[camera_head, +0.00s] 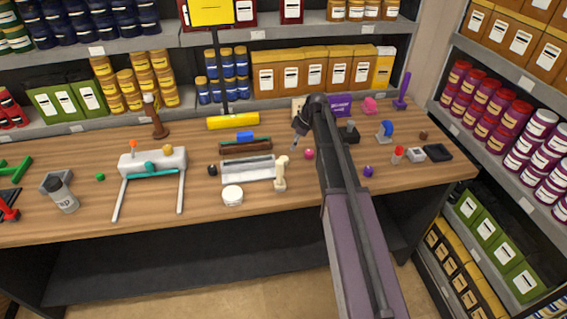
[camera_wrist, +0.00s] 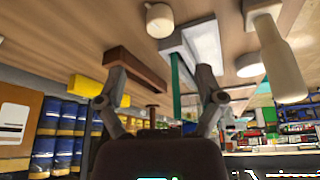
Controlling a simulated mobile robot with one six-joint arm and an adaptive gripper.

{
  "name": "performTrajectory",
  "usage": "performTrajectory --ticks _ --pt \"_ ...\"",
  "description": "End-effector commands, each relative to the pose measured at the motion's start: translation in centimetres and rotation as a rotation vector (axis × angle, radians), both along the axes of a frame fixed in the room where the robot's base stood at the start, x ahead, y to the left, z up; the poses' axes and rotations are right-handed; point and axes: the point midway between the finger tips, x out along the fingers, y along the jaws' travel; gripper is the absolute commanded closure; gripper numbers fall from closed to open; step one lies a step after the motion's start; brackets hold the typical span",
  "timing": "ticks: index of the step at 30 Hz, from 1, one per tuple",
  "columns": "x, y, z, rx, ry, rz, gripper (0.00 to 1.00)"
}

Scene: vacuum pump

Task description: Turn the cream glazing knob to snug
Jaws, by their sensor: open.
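A round cream knob (camera_wrist: 158,20) with a small raised part shows at the top of the wrist view, where the tabletop appears overhead. I take it for the glazing knob; I cannot pick it out clearly in the head view. My gripper (camera_wrist: 161,80) is open, its two fingers spread and nothing between them. The knob appears beyond the fingertips, apart from them. In the head view my gripper (camera_head: 300,128) is over the back middle of the bench, partly covered by my arm.
A white tray (camera_wrist: 205,42), a brown block (camera_wrist: 136,68), a white jar (camera_wrist: 250,65) and a cream bottle-like piece (camera_wrist: 284,68) are near the knob. A pink ball (camera_head: 309,154) lies by my arm. Stocked shelves stand behind and right of the bench (camera_head: 90,210).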

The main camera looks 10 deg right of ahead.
Motion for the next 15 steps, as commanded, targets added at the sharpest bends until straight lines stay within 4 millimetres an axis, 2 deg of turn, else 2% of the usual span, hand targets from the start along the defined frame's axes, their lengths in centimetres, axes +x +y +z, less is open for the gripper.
performTrajectory --ticks 1,15 --pt "0.1 0.2 -0.8 0.000 0.000 0.000 0.13" --pt "0.7 1.6 -4.4 0.000 0.000 0.002 0.13"
